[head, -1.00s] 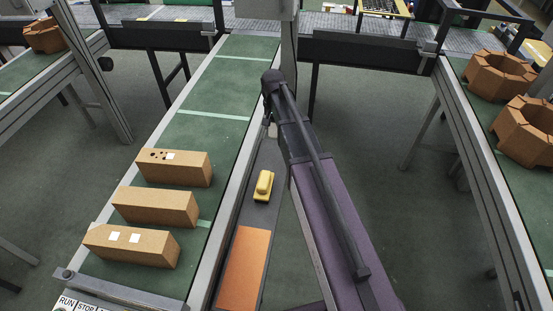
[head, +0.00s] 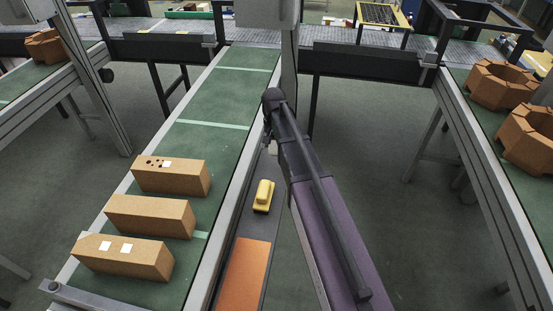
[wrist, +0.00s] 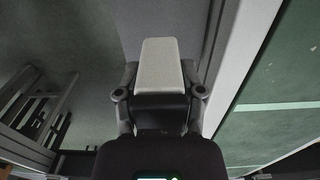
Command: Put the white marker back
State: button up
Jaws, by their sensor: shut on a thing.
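In the wrist view, my gripper (wrist: 160,94) is shut on a pale, whitish block, which I take for the white marker (wrist: 159,63). The block sticks out beyond the fingers and narrows towards its far end. A grey surface and a pale rail lie beyond it, with green belt to the right. In the head view, my gripper is at the far end of my purple arm, small and mostly hidden, beside the belt's right rail.
A grey ledge (head: 244,222) right of the green conveyor (head: 205,145) holds a yellow block (head: 263,196) and an orange panel (head: 243,275). Several brown bricks (head: 150,215) lie on the belt, two with white squares. Brown rings (head: 503,83) stand on the right conveyor. Open floor lies between conveyors.

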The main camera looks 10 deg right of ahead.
aim_at(274, 154)
jog(key=shift+f+b, duration=0.65)
jog(key=shift+f, duration=0.35)
jog(key=shift+f, duration=0.1)
jog(key=shift+f+b, duration=1.75)
jog(key=shift+b, duration=0.1)
jog(key=shift+f, duration=0.1)
jog(key=o, duration=0.9)
notch_tip(274, 154, up, 12)
jog(key=p, duration=1.2)
